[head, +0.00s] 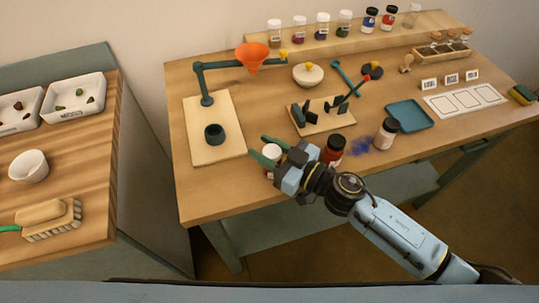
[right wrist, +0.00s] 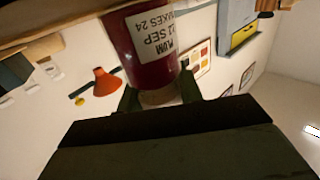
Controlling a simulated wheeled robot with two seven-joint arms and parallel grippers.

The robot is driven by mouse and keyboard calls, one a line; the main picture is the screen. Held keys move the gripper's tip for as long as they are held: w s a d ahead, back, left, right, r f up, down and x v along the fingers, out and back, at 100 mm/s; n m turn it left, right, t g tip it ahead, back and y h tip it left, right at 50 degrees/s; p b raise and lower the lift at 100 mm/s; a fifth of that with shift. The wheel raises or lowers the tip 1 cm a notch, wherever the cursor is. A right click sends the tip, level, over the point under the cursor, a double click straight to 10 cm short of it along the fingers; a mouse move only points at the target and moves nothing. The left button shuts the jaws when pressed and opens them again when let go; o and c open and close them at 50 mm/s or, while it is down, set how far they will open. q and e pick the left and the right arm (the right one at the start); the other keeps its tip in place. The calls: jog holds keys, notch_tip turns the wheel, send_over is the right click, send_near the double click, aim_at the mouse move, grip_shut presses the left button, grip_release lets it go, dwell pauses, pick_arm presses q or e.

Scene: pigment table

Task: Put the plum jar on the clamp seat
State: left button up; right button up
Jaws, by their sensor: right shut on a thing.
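The plum jar (right wrist: 150,45) is dark red with a white label reading PLUM, and fills the upper middle of the right wrist view. In the head view it (head: 271,152) is partly hidden by my right gripper (head: 274,147), near the table's front edge. My right gripper's green fingers (right wrist: 160,97) are shut on its narrow pale end. I cannot tell whether the jar touches the table. The clamp (head: 322,119), dark green blocks and a red-knobbed lever on a wooden board, stands behind and to the right of the gripper. My left gripper is not in view.
A red jar (head: 334,150) stands just right of my gripper, and a pale jar (head: 387,133) further right by a blue tray (head: 409,115). A bowl (head: 308,75) sits behind the clamp.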

notch_tip(320, 180, up, 10)
jog(key=p, duration=0.5)
jog(key=shift+w+d+r+m+t+h, duration=0.1)
jog(key=shift+d+r+m+t+h, duration=0.05)
jog(key=shift+r+m+t+h, duration=0.2)
jog(key=d+m+t+h+b, duration=0.2)
jog(key=d+m+t+h, duration=0.5)
jog(key=d, duration=1.4)
jog(key=r+m+h, duration=0.1)
jog(key=m+h, duration=0.2)
jog(key=h, duration=0.4)
jog(key=shift+m+b, duration=0.35)
jog(key=shift+b, duration=0.05)
